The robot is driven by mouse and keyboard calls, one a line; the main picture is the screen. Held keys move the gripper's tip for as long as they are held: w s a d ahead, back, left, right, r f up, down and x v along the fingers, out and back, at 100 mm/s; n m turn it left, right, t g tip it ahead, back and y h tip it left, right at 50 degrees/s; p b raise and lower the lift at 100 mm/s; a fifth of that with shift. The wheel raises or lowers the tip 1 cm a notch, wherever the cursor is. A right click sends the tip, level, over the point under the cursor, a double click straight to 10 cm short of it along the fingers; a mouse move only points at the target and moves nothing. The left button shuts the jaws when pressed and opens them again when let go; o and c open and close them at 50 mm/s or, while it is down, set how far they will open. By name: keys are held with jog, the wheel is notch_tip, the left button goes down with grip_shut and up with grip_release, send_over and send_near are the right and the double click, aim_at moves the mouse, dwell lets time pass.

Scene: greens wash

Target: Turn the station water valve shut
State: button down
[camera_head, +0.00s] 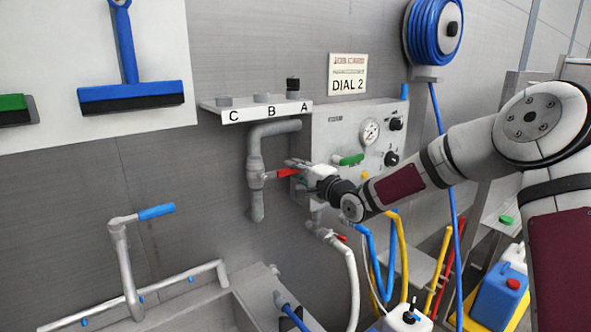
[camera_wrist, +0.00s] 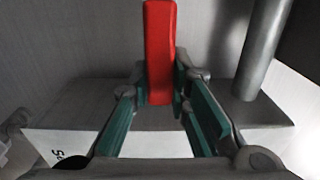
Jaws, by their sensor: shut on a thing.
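The station water valve has a red lever handle (camera_head: 288,173) on a grey vertical pipe (camera_head: 256,190) at the wall, left of the control panel. In the head view the lever points right, roughly level. My gripper (camera_head: 303,168) is at the lever's right end. In the wrist view the red lever (camera_wrist: 160,50) stands between the teal-padded fingers of my gripper (camera_wrist: 162,98), which are closed on its near end. The valve body behind the lever is partly hidden in the wrist view.
A shelf marked C, B, A (camera_head: 255,111) is above. A sink (camera_head: 190,308) lies below left. Hoses (camera_head: 352,270) hang below my arm.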

jog(key=shift+f, duration=0.1)
jog(key=c, duration=1.5)
grip_release()
jog(key=v, duration=1.2)
